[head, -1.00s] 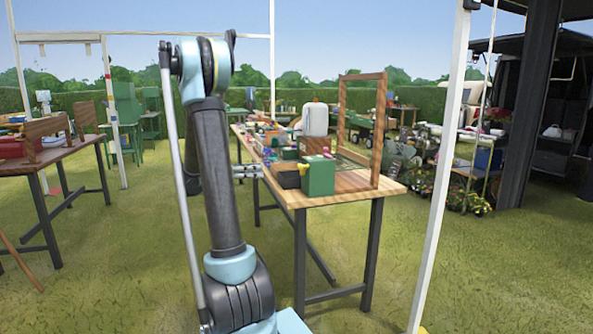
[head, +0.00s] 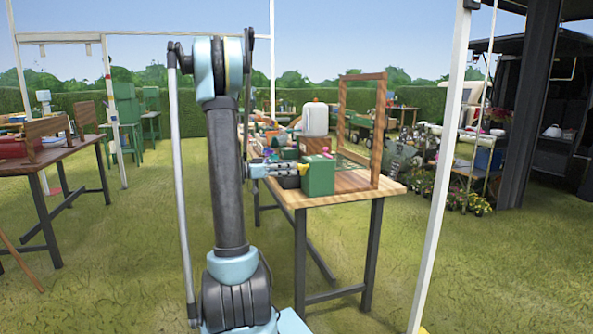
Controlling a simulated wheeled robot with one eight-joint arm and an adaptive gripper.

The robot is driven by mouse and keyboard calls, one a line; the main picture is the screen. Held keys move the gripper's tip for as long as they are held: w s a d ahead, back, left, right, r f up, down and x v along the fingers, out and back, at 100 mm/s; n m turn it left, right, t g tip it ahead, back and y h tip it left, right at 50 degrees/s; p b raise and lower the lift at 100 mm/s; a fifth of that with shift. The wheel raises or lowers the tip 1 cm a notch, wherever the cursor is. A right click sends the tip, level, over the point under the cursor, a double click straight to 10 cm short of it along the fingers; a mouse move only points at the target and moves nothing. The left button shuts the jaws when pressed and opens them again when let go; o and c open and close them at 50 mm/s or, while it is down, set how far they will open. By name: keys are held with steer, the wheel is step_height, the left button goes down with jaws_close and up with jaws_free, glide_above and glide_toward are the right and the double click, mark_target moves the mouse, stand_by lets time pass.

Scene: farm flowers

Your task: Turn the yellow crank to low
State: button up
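The small yellow crank (head: 303,169) is on the left side of a green box (head: 321,176) near the front of the wooden table. My gripper (head: 294,169) reaches in from the left, with its fingertips right beside the crank. The fingers are small and overlap the dark part behind them, so I cannot tell whether they touch or grasp the crank, or how far apart they are. The crank's exact angle and any markings on the box are too small to read.
A wooden frame (head: 375,125) stands upright at the table's right end. A white container (head: 315,119) stands behind the green box. A pink item (head: 327,153) is on top of the box. A white post (head: 440,170) rises to the right of the table.

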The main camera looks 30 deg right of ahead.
mark_target(298, 167)
steer(key=shift+x, duration=2.25)
steer(key=shift+c, duration=0.3)
jaws_close()
